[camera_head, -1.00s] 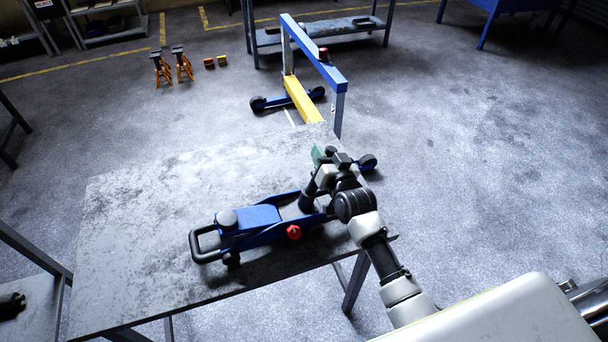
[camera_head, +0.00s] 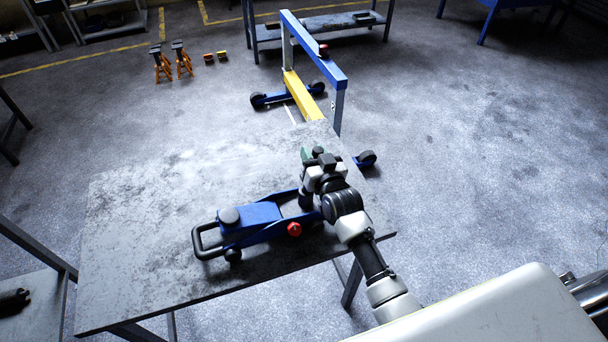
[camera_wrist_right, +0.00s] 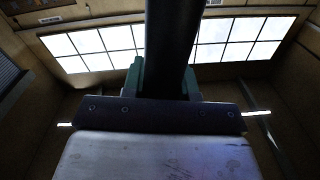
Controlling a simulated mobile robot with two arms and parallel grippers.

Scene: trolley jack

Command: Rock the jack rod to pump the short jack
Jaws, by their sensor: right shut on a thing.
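The short blue trolley jack (camera_head: 262,214) lies on the grey table, with its black loop handle at the left and a red knob on its near side. My right gripper (camera_head: 308,155), with green fingers, is above the jack's right end. In the right wrist view the dark jack rod (camera_wrist_right: 169,45) stands between the green fingers (camera_wrist_right: 164,80), which are shut on it. In the head view the gripper and arm hide most of the rod. My left gripper is in neither view.
The table top (camera_head: 150,220) is bare left of and behind the jack. A blue and yellow hoist (camera_head: 305,95) stands on the floor just beyond the table. Orange stands (camera_head: 172,64) are farther back at the left. The floor at the right is open.

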